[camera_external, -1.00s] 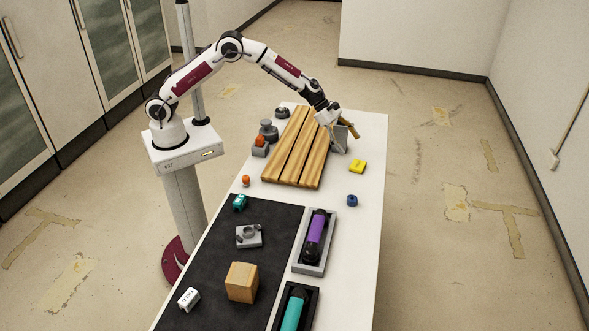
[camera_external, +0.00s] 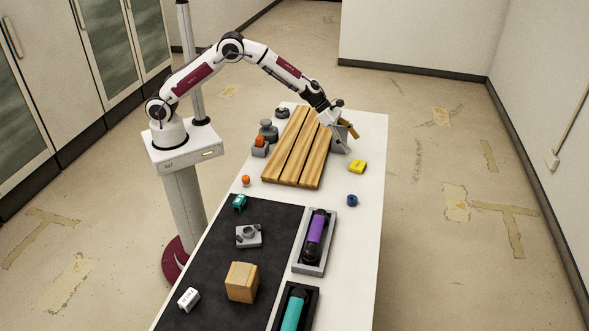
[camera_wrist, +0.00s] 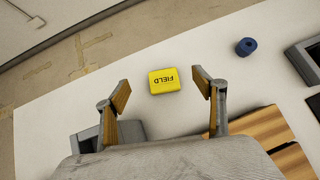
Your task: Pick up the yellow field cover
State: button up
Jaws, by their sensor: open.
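The yellow field cover (camera_external: 357,167) lies flat on the white table, right of the slatted wooden board. In the wrist view the yellow cover (camera_wrist: 165,80) shows dark lettering reading FIELD, upside down. It lies ahead of and between my fingertips, apart from them. My gripper (camera_external: 347,136) is above the table's far right part, beyond the cover. In the wrist view my gripper (camera_wrist: 161,88) is open, with its two wood-coloured fingers spread and nothing between them.
A blue piece (camera_external: 352,200) lies near the cover, toward the front. The slatted wooden board (camera_external: 294,150) is left of it. A grey block (camera_external: 342,134) stands beside my gripper. A grey tray (camera_external: 316,262) holds a purple handset. The table around the cover is clear.

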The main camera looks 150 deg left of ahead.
send_near(365, 164)
jog(key=shift+r+x, duration=0.25)
jog(key=shift+x, duration=1.15)
jog(key=shift+w+a, duration=0.15)
jog(key=shift+w, duration=0.05)
jog(key=shift+f, duration=0.45)
jog(key=shift+w+f, duration=0.1)
jog(key=shift+f, duration=0.2)
jog(key=shift+x, duration=2.35)
jog(key=c, duration=1.2)
